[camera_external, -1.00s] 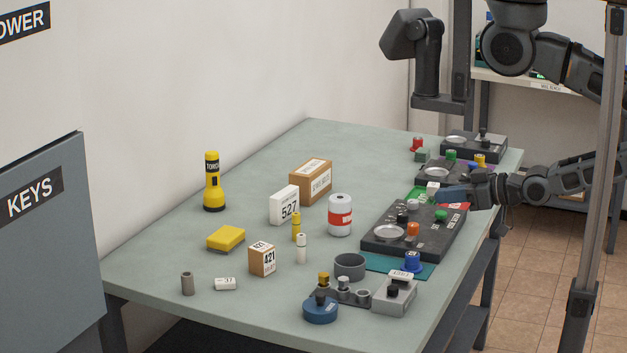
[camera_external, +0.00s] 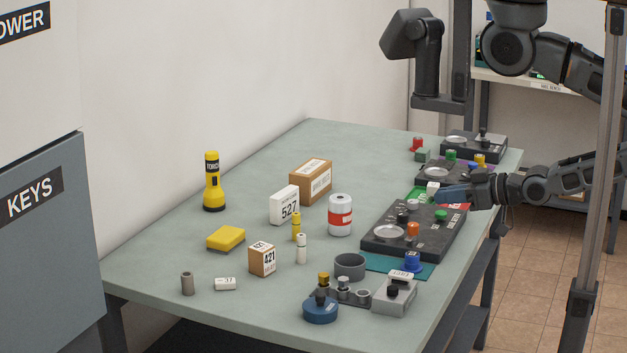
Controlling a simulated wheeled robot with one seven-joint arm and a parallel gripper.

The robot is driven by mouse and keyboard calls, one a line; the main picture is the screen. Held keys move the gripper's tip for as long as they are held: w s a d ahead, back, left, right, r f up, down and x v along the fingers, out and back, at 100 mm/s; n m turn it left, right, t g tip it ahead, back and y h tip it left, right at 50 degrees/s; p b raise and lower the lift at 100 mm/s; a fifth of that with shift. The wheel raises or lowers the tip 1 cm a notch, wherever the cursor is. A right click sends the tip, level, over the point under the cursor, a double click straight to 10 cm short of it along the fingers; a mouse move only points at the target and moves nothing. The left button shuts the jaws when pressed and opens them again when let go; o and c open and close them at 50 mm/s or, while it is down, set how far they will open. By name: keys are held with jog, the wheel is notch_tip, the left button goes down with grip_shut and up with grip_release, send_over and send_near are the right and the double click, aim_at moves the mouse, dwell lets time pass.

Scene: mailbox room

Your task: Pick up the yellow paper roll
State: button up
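The yellow paper roll (camera_external: 296,227) seems to be the small upright yellow cylinder in the middle of the table (camera_external: 160,262). It stands between the white box marked 527 (camera_external: 284,205) and a thin white roll (camera_external: 301,249), left of a white can with a red band (camera_external: 340,215). My gripper (camera_external: 447,195) is at the table's right side, well away from the yellow roll, over the dark panels. It points left, close to a small white block (camera_external: 433,187). Its fingers are seen side-on, so their opening is hidden.
A yellow torch (camera_external: 213,182), a yellow sponge (camera_external: 226,238), a brown box (camera_external: 311,181) and a box marked 421 (camera_external: 262,259) stand around the roll. A dark panel with knobs (camera_external: 385,248) and a grey ring (camera_external: 350,266) lie to its right. The left-rear table is clear.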

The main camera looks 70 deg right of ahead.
jog(key=o, duration=0.8)
jog(key=m+h+b, duration=0.1)
jog(key=h+b, duration=0.2)
jog(key=b, duration=0.1)
send_near(299, 218)
notch_tip(299, 218, up, 3)
jog(key=s+d, duration=0.2)
jog(key=d, duration=0.1)
jog(key=shift+m+g, duration=0.8)
jog(key=shift+m, duration=0.1)
jog(key=w+f, duration=0.1)
jog(key=w, duration=0.1)
jog(key=w+a+f, duration=0.1)
jog(key=w, duration=0.2)
jog(key=w+f, duration=0.2)
jog(key=w, duration=0.1)
jog(key=shift+a, duration=0.35)
jog(key=shift+p+x, duration=0.35)
jog(key=shift+x, duration=2.2)
